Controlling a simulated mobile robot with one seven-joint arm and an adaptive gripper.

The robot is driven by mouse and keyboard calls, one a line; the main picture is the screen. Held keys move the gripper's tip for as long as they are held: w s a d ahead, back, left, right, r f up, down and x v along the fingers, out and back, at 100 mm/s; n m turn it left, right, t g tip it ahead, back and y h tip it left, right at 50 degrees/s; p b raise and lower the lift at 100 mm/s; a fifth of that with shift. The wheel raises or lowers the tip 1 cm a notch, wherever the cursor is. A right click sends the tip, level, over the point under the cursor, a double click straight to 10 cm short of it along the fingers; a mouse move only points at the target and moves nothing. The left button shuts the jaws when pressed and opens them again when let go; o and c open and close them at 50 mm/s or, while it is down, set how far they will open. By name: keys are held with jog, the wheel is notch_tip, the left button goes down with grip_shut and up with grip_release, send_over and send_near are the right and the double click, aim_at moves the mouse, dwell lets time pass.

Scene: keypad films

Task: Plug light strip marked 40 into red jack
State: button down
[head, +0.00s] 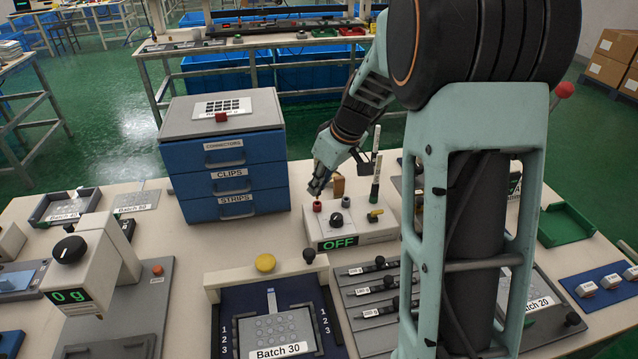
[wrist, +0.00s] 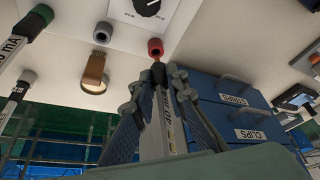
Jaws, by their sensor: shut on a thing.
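The red jack (wrist: 155,48) is on the light box with the dial, at upper middle of the wrist view. In the head view the red jack (head: 317,205) is at the box's left end. My gripper (head: 317,188) is just above it. In the wrist view my gripper (wrist: 158,92) is shut on a white light strip (wrist: 163,125) with dark printing, partly hidden by the fingers; its number is hard to read. The strip's reddish tip points at the red jack and is very close to it. I cannot tell whether they touch.
A grey jack (wrist: 102,32) and a tan block (wrist: 93,75) are beside the red jack. A strip with a green end (wrist: 35,22) stands nearby. The box display (head: 338,242) reads OFF. A blue drawer cabinet (head: 226,165) stands close to the left.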

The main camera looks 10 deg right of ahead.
jog(key=shift+f+b, duration=1.5)
jog(key=shift+b, duration=0.25)
jog(key=c, duration=1.8)
grip_release()
jog(key=shift+r, duration=0.1)
jog(key=v, duration=1.2)
jog(key=shift+s, duration=0.1)
